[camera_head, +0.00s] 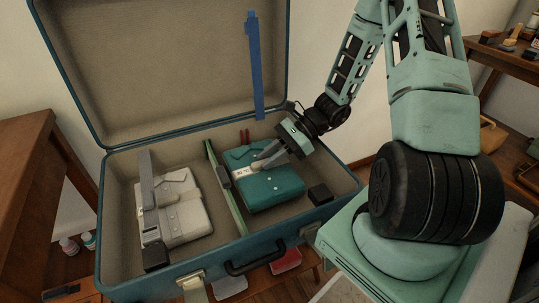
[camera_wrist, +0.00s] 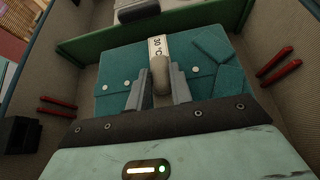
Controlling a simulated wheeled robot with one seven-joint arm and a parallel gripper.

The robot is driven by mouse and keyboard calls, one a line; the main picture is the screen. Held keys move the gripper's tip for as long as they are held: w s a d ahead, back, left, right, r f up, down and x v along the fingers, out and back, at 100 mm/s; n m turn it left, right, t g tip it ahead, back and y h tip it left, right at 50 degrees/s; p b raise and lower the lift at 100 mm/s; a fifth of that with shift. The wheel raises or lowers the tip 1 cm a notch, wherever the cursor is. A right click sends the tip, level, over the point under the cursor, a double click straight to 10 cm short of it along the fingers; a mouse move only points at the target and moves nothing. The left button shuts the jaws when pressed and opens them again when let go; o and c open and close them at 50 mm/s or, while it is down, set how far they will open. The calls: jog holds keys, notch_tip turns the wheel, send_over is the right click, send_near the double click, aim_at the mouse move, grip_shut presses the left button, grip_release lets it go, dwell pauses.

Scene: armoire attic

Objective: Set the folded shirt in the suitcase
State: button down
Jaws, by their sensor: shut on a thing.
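The open suitcase (camera_head: 190,75) has a blue-edged shell and beige lining, with its lid raised at the back. A folded teal shirt (camera_head: 274,190) with a pale band marked 30 °C lies in its right compartment; the shirt also shows in the wrist view (camera_wrist: 113,84). My gripper (camera_head: 258,163) reaches down over the teal shirt. In the wrist view its grey fingers (camera_wrist: 158,88) are closed around a rounded beige knob at the band. I cannot tell whether the shirt touches the suitcase floor. A folded white shirt (camera_head: 183,214) lies in the left compartment.
A green divider (camera_head: 225,190) separates the compartments. Small black blocks sit near the front corners, one on the right (camera_head: 320,194). Red sticks (camera_wrist: 280,72) lie beside the teal shirt. A blue strap (camera_head: 254,70) hangs on the lid. A black handle (camera_head: 256,260) is at the front.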

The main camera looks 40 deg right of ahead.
jog(key=c, duration=1.3)
grip_release()
jog(key=shift+f, duration=0.1)
jog(key=shift+o, duration=0.2)
